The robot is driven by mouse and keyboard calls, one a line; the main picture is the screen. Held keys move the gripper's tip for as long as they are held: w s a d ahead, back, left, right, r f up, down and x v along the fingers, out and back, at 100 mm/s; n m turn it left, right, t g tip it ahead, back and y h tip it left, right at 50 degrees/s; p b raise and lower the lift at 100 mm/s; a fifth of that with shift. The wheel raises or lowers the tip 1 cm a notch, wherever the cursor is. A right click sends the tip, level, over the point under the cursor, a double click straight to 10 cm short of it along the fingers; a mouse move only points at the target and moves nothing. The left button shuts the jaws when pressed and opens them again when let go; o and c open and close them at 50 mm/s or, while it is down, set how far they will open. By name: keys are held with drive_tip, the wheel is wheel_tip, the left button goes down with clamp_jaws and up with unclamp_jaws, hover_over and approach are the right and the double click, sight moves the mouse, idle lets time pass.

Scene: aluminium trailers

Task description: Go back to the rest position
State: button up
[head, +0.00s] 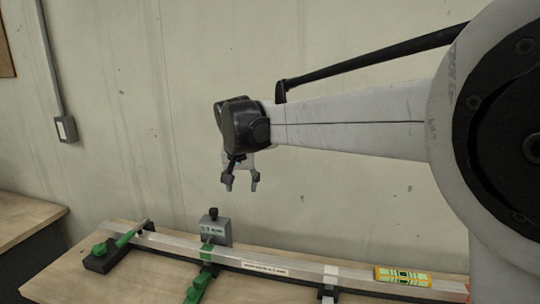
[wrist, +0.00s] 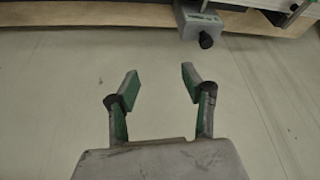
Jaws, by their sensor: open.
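My gripper (head: 241,184) hangs in the air in front of the wall, above the wooden workbench (head: 160,272). It is open and nothing shows between its fingers. In the wrist view my gripper (wrist: 160,85) has its two green-padded fingers apart, with bare wall behind them. My arm reaches in from the right in the head view. No marker of a rest position shows.
A long aluminium profile (head: 320,271) lies along the bench. Green clamps (head: 128,238) and a grey block with a black knob (head: 216,229) stand by it. A yellow-green level (head: 403,277) lies at the right. Another bench (head: 22,218) stands at the left. The air around my gripper is clear.

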drive_tip(key=s+d+t+b, duration=0.1)
drive_tip(key=s+d, duration=1.5)
drive_tip(key=d, duration=0.4)
drive_tip(key=s+d+f, duration=0.3)
drive_tip(key=s, duration=0.3)
drive_tip(key=s+d+f+t+b, duration=0.1)
drive_tip(key=s+d+f, duration=0.2)
drive_tip(key=s+f, duration=0.1)
drive_tip(key=s+d+f, duration=0.3)
drive_tip(key=s+d, duration=0.1)
drive_tip(key=s, duration=0.3)
drive_tip(key=shift+s+f+b, duration=0.15)
drive_tip(key=shift+s+b, duration=0.15)
drive_tip(key=shift+s, duration=0.05)
